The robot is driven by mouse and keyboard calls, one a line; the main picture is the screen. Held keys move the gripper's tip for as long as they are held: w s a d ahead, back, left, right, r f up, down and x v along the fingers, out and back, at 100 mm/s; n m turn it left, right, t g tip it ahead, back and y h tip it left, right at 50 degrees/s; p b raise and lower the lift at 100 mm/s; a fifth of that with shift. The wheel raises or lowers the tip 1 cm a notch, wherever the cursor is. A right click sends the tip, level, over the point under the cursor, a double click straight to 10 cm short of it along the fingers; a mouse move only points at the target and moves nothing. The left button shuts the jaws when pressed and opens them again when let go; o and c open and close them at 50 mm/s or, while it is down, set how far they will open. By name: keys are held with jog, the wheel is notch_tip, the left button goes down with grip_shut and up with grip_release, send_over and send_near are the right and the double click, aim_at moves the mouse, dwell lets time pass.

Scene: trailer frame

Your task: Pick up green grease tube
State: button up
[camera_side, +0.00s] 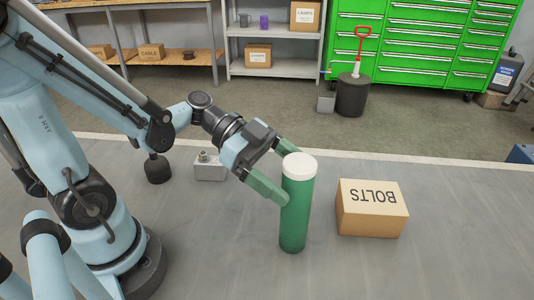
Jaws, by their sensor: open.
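The green grease tube (294,215) with a white cap stands upright on the grey surface, in the middle of the side view. My gripper (281,172) is open at the upper part of the tube. One green finger shows at the tube's left side, and the other shows behind and above the cap. I cannot tell whether either finger touches the tube.
A cardboard box marked BOLTS (371,208) stands close to the right of the tube. A small grey metal block (210,168) and a dark rounded weight (158,169) are at the left. The surface in front of the tube is clear.

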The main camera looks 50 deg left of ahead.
jog(key=shift+x, duration=1.4)
grip_shut()
